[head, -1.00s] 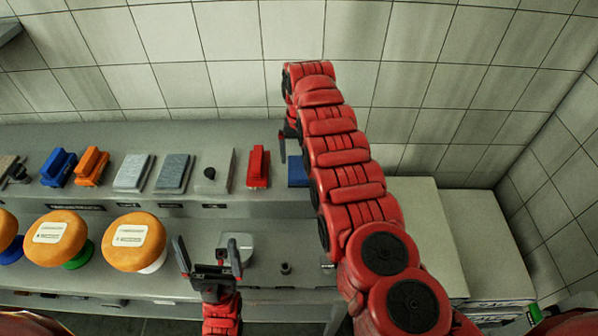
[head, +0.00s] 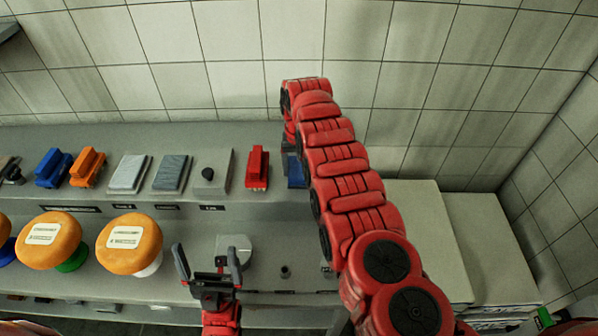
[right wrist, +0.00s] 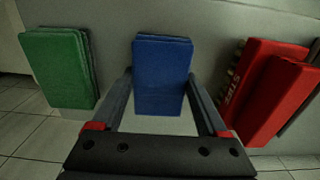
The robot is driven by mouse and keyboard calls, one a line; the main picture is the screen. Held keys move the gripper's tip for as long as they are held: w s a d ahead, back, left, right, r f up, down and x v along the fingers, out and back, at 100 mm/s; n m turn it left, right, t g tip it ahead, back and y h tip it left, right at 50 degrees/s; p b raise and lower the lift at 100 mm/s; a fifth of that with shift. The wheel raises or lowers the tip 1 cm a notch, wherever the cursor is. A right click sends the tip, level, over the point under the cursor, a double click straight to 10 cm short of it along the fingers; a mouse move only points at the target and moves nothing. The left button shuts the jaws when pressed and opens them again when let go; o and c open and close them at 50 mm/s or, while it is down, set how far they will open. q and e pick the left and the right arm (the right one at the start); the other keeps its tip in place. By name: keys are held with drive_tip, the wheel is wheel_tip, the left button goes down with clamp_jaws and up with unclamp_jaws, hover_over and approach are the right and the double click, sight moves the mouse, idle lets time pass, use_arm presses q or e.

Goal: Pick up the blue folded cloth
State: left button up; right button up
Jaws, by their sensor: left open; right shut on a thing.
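The blue folded cloth (right wrist: 162,78) stands out in the middle of the right wrist view, a stack with several layers. My right gripper (right wrist: 161,88) is shut on it, one finger along each side. In the head view the cloth (head: 296,174) shows only as a small blue patch on the upper shelf, mostly hidden by my right arm. My left gripper (head: 208,264) is open and empty, with its fingers upward in front of the lower shelf.
A red brush-like object (head: 257,168) lies left of the cloth in the head view. A green folded cloth (right wrist: 57,68) lies on its other side. Grey pads (head: 172,173) and orange cheese wheels (head: 129,241) are further left. A tiled wall is behind.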

sight(299, 168)
drive_tip(key=shift+w+r+b, duration=0.1)
drive_tip(key=shift+r+b, duration=0.2)
drive_tip(key=shift+r, duration=0.25)
wheel_tip(299, 168, up, 8)
drive_tip(key=shift+f+b, duration=0.15)
drive_tip(key=shift+b, duration=0.85)
drive_tip(key=shift+r, duration=0.6)
